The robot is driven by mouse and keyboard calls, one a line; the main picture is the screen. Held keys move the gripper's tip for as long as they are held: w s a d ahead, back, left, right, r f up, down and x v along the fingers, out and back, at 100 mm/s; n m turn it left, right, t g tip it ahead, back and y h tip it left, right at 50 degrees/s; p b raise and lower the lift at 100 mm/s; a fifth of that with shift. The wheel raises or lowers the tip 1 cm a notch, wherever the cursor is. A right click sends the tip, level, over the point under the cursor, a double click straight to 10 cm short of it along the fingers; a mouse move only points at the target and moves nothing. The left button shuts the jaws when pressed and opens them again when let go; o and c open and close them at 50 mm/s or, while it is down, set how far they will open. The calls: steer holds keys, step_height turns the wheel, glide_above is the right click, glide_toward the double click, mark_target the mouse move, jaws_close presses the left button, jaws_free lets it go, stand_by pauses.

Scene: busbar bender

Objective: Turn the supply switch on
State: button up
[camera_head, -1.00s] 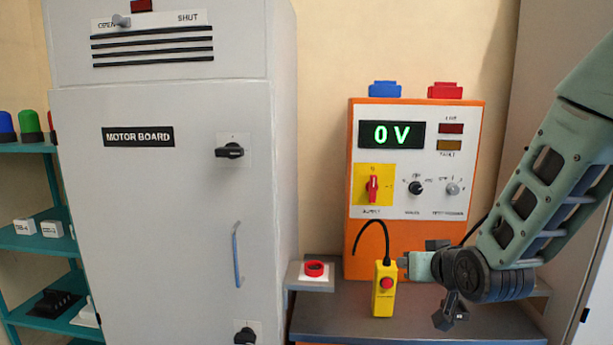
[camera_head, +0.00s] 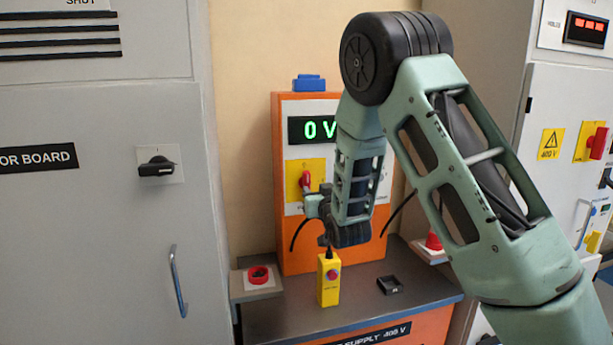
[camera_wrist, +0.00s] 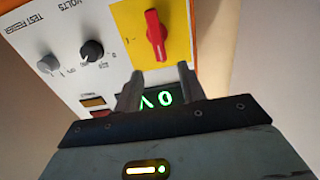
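The supply switch is a red handle (camera_head: 305,181) on a yellow plate (camera_head: 294,170) on the front of the orange-edged supply cabinet (camera_head: 300,256). In the wrist view the red handle (camera_wrist: 154,35) lines up with the plate's long side. The display (camera_head: 306,130) reads 0 V and also shows in the wrist view (camera_wrist: 156,99). My gripper (camera_head: 313,205) is just below the handle in the head view. In the wrist view my gripper (camera_wrist: 158,78) is open, its two fingers apart and pointing at the handle, with nothing between them. The fingers appear short of the handle.
A yellow pendant (camera_head: 328,284) with a red button stands on the bench (camera_head: 365,308) below my gripper. A red button (camera_head: 259,275) sits at left. A grey motor board cabinet (camera_head: 100,230) stands at left.

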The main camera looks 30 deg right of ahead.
mark_target(308, 180)
steer(key=p+x, duration=0.3)
steer(key=x, duration=0.6)
steer(key=shift+w+d, duration=0.1)
steer(key=shift+w, duration=0.1)
jaws_close()
